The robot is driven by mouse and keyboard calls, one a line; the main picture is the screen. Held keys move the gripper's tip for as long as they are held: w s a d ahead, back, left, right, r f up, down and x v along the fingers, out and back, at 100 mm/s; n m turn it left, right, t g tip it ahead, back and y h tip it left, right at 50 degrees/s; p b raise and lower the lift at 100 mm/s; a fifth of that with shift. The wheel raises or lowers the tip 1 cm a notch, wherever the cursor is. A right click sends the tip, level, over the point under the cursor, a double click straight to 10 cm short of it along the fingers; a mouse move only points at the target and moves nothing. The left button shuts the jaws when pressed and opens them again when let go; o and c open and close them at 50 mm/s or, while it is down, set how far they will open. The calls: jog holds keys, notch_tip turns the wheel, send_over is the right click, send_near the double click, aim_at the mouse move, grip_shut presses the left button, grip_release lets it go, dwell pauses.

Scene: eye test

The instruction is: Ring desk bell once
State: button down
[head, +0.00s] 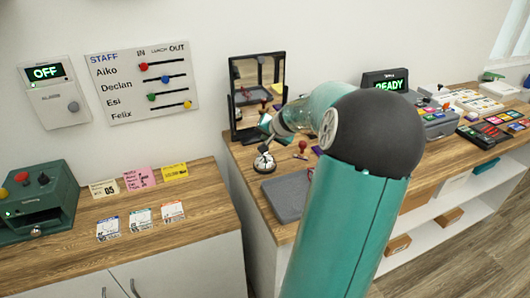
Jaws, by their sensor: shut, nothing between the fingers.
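The desk bell (263,163) is a small silver dome on a dark base, near the front left corner of the right-hand wooden counter. My teal arm reaches over this counter from the front. My gripper (267,147) is small in the head view, just above the bell, with its fingers shut and empty. Whether the fingertips touch the top of the bell I cannot tell.
A mirror (234,92) stands behind the bell. A red-handled stamp (302,147) and a grey pad (286,196) are close by. The READY display (385,81) stands farther right. A gap separates this counter from the left cabinet (190,222), which holds a green machine (55,200).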

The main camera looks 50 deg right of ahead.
jog(key=shift+f, duration=1.45)
jog(key=shift+f, duration=0.15)
dwell(0.8)
jog(key=shift+f, duration=0.3)
jog(key=shift+f, duration=0.45)
dwell(0.7)
jog(key=shift+r, duration=0.9)
notch_tip(320, 180, up, 5)
dwell(0.6)
